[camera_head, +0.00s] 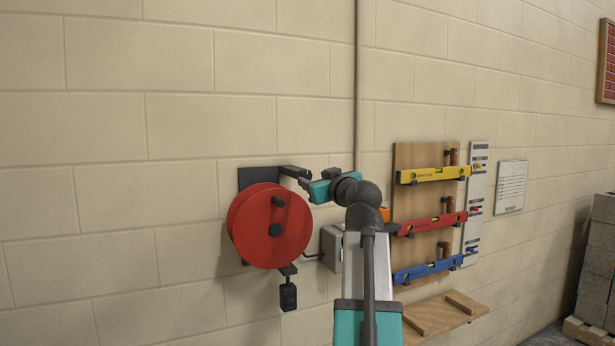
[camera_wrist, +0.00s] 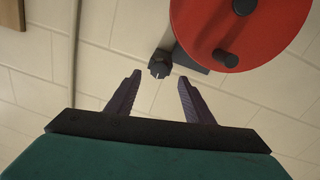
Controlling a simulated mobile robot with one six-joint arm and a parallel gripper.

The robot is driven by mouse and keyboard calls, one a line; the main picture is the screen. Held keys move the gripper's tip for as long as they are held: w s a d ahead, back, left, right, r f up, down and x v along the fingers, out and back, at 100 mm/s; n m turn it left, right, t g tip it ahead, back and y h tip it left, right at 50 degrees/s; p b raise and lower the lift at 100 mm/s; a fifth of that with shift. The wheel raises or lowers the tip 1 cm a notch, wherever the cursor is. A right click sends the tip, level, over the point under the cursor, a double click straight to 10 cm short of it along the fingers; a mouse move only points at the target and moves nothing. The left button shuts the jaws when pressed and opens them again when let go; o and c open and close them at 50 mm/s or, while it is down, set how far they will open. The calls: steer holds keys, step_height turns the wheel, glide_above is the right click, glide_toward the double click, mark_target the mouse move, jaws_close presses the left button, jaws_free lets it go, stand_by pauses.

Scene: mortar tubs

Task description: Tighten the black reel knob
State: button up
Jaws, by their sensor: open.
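The red reel (camera_head: 270,226) hangs on the wall over a black backing plate (camera_head: 257,175), and it fills the upper right of the wrist view (camera_wrist: 240,25). A small black knob (camera_wrist: 160,66) sits beside the reel in the wrist view, at the corner of the plate. My gripper (camera_head: 305,183) is at the reel's upper right in the head view. In the wrist view its two dark fingers (camera_wrist: 160,82) are spread with nothing between them. The knob appears just beyond the fingertips, roughly centred on the gap. I cannot tell how deep the distance is.
A black crank handle (camera_wrist: 228,60) sticks out of the reel face near the knob. A grey box (camera_head: 331,248) and a vertical conduit (camera_head: 357,90) are on the wall to the right. A wooden board (camera_head: 400,205) holds several coloured levels. A black weight (camera_head: 288,297) hangs below the reel.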

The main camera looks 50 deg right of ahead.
mark_target(307, 176)
steer(key=shift+p+x, duration=0.4)
steer(key=shift+x, duration=2.3)
steer(key=c, duration=1.1)
